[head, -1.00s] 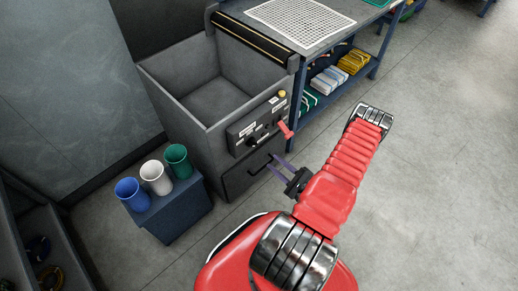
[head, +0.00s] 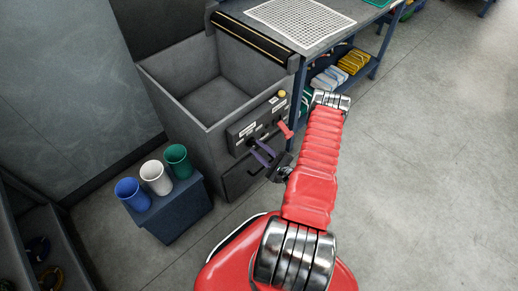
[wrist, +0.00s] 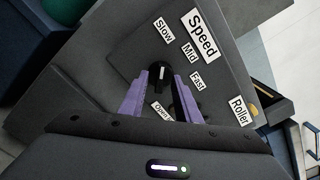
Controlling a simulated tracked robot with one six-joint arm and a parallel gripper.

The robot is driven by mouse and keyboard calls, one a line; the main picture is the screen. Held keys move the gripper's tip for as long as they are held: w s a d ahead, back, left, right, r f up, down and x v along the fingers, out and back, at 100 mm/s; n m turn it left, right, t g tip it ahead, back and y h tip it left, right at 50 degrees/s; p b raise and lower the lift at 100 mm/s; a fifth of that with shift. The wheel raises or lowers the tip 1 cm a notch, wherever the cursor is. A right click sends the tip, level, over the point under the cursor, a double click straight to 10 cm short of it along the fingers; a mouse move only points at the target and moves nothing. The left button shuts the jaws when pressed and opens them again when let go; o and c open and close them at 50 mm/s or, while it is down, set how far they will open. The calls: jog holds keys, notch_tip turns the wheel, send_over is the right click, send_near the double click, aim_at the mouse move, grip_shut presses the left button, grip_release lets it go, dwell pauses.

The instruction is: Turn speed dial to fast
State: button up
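The speed dial (wrist: 161,73) is a dark round knob with a white mark, in the wrist view. Its mark stands nearly upright in the picture, toward the Slow label (wrist: 163,29). The Mid label (wrist: 190,52) and Fast label (wrist: 198,80) follow to the right, under the Speed label (wrist: 202,33). My gripper (wrist: 160,78) has its purple fingers apart, one on each side of the dial; I cannot tell whether they touch it. In the head view my gripper (head: 257,147) is at the control panel (head: 243,128) and partly covers it.
A red lever (head: 285,130) sticks out just right of my fingers, with a yellow button (head: 282,94) above. A drawer (head: 238,183) is below the panel. A dark box (head: 172,212) carries blue, white and green cups. Open floor (head: 430,180) lies to the right.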

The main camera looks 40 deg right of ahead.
jog(key=shift+w, duration=0.25)
jog(key=shift+c, duration=0.3)
grip_shut()
jog(key=shift+d, duration=0.15)
